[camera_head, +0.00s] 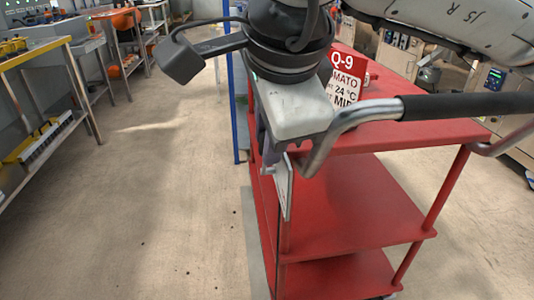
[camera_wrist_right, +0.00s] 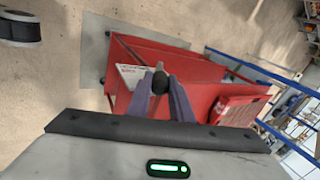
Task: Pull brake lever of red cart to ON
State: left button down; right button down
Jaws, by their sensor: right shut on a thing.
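The red cart (camera_head: 350,195) stands at the right in the head view, with a chrome handle that has a black grip (camera_head: 450,104). My right gripper (camera_head: 268,165) reaches down at the cart's near left corner, beside a white plate (camera_head: 284,188) on its side. In the right wrist view the two fingers (camera_wrist_right: 160,88) are closed around the dark knob of the brake lever (camera_wrist_right: 160,80). The white plate (camera_wrist_right: 129,76) lies just left of the knob there. Its print is too small to read. The lever's shaft is mostly hidden by the fingers. My left gripper is not in view.
A red and white Q-9 sign (camera_head: 344,78) stands on the cart's top. A blue post (camera_head: 235,110) rises just beyond the cart's left side. Benches (camera_head: 40,55) line the left. The floor (camera_head: 130,200) between them and the cart is clear.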

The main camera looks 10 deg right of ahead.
jog(key=shift+s+f+t+b, duration=0.3)
jog(key=shift+s+f+b, duration=0.1)
jog(key=shift+b, duration=0.2)
jog(key=shift+s+r, duration=0.1)
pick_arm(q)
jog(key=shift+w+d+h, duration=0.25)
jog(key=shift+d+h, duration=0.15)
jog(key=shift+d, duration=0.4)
pick_arm(e)
jog(key=c, duration=1.6)
grip_release()
jog(key=shift+o, duration=0.2)
jog(key=shift+r, duration=0.1)
